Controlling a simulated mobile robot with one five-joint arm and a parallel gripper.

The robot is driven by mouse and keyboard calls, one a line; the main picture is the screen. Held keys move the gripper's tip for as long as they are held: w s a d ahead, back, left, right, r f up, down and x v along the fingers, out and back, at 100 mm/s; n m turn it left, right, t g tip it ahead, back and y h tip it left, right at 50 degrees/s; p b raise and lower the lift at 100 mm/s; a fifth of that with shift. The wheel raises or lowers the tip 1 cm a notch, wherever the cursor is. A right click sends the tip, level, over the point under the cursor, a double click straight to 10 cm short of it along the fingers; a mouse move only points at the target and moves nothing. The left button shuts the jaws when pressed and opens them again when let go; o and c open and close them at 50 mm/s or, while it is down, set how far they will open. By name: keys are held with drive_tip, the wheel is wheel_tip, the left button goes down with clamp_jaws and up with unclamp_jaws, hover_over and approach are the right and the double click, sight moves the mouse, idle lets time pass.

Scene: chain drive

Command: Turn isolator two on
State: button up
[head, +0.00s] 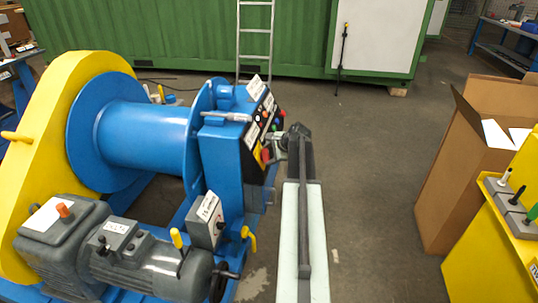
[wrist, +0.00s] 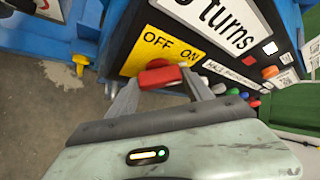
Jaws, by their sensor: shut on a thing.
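A red switch handle (wrist: 160,77) sits on a yellow plate (wrist: 150,50) marked OFF on the left and ON on the right. The plate is on the black panel face of the blue winch housing. My gripper (wrist: 161,84) has its two fingers on either side of the red handle and is shut on it. In the head view my gripper (head: 275,147) reaches the panel's right side, and the red handle (head: 265,155) shows small beside it. I cannot read an isolator number, and the handle's exact setting is hard to tell.
The blue winch drum (head: 150,140) and a yellow chain guard (head: 45,150) stand left. Coloured buttons (wrist: 252,100) sit on the panel right of the switch. A cardboard box (head: 460,160) and a yellow stand (head: 490,240) are at right. Floor between is clear.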

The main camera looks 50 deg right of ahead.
drive_tip(key=o, duration=1.4)
drive_tip(key=shift+c, duration=0.2)
drive_tip(key=p+v, duration=0.5)
drive_tip(key=v, duration=0.2)
drive_tip(key=shift+s+r+p, duration=0.3)
drive_tip(key=shift+p, duration=0.1)
